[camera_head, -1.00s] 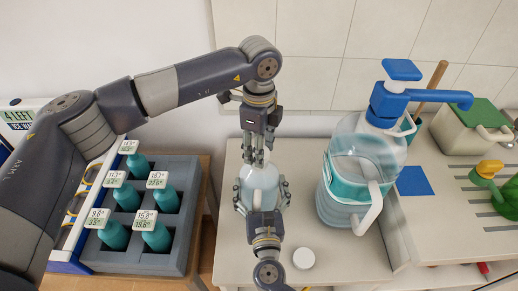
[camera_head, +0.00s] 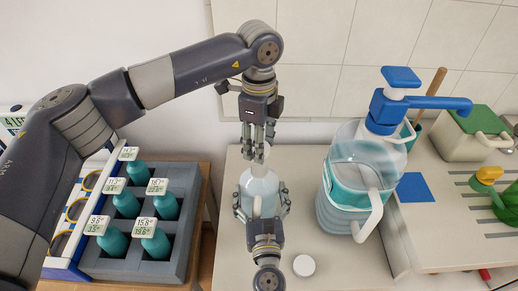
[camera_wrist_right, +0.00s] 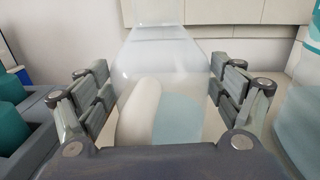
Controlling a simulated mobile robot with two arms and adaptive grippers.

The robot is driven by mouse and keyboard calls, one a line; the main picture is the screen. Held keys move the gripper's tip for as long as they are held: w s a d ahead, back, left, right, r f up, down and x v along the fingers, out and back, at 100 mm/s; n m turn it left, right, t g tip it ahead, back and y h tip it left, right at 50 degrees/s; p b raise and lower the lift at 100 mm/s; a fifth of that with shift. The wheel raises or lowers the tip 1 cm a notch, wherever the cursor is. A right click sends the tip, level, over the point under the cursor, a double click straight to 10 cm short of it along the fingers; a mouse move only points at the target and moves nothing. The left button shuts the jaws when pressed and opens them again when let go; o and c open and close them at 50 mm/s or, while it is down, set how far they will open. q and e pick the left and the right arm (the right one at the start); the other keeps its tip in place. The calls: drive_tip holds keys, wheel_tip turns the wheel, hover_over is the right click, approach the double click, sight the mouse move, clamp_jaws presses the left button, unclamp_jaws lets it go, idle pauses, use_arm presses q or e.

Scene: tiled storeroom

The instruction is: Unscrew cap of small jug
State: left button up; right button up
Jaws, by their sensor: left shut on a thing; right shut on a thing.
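The small jug (camera_head: 261,182) is a clear, pale-blue bottle standing on the light table, upright as far as I can tell. My right gripper (camera_head: 262,203) is shut around its body from the front, with fingers on both sides. The jug also fills the middle of the right wrist view (camera_wrist_right: 165,85), with a pale handle-like shape on its near side. My left gripper (camera_head: 257,147) points down from above, shut on the white cap (camera_head: 262,154) at the jug's top. The fingers partly hide the cap, and I cannot tell whether it still touches the neck.
A large clear jug (camera_head: 336,215) with a blue pump (camera_head: 389,106) stands close on the right. A white round lid (camera_head: 304,265) lies on the table (camera_head: 345,262) in front. A grey crate (camera_head: 109,268) of teal bottles is at left.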

drive_tip(key=o, duration=1.9)
drive_tip(key=shift+o, duration=0.2)
drive_tip(key=shift+s, duration=0.1)
drive_tip(key=s+d, duration=0.1)
drive_tip(key=s, duration=1)
drive_tip(key=shift+s, duration=0.4)
